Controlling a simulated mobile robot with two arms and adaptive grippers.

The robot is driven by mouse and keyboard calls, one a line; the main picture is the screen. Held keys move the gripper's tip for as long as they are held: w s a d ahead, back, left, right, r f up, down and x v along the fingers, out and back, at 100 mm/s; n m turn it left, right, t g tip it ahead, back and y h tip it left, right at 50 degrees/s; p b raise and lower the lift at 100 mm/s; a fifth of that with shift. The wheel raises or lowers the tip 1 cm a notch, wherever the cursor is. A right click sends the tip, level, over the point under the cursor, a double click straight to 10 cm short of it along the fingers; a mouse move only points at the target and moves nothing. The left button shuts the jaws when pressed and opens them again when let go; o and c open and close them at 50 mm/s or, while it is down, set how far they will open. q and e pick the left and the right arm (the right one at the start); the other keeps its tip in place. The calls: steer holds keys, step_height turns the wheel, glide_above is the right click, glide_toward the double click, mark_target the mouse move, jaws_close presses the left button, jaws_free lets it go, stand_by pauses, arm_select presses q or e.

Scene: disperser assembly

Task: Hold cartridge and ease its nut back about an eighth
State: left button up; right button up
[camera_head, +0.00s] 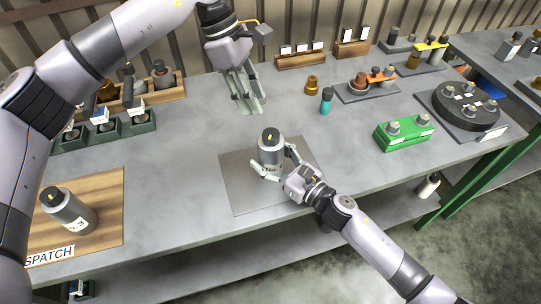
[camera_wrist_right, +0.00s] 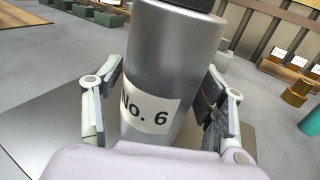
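The cartridge (camera_head: 269,158) is a grey metal cylinder with a dark top and a small yellow mark, standing upright on a grey mat (camera_head: 236,190). In the right wrist view the cartridge (camera_wrist_right: 170,65) carries a "No. 6" label and its top is cut off. My right gripper (camera_head: 277,160) comes in from the lower right with a finger on either side of the cartridge, its pads (camera_wrist_right: 162,100) appearing against the sides. The nut is not clear as a separate part of the dark top. My left gripper (camera_head: 248,108) hangs behind and above the cartridge, fingers down and apart from it, apparently empty.
Another cartridge (camera_head: 69,212) labelled No. 3 stands on a wooden dispatch board (camera_head: 105,195) at left. A teal bottle (camera_head: 326,101) and a brass part (camera_head: 312,85) stand behind to the right. A green block (camera_head: 404,138) and a round black fixture (camera_head: 466,112) lie further right.

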mark_target(273, 133)
jaws_close()
steer(key=shift+c, duration=1.3)
jaws_free()
steer(key=c, duration=1.1)
arm_select(q)
steer(key=shift+o, duration=1.3)
steer(key=shift+s+d+r, duration=0.1)
steer(key=shift+d+r, duration=0.05)
steer(key=shift+d, duration=0.15)
steer(key=shift+o, duration=1.1)
steer(key=d+n+y, duration=0.1)
steer(key=d+r+n+t+y, duration=0.1)
steer(key=n, duration=0.1)
steer(key=s+d+r+n+y, duration=0.1)
steer(key=shift+d+y, duration=0.3)
steer(key=shift+d, duration=0.1)
steer(key=shift+n, duration=0.3)
step_height(273, 133, down, 12)
steer(key=shift+r, duration=0.15)
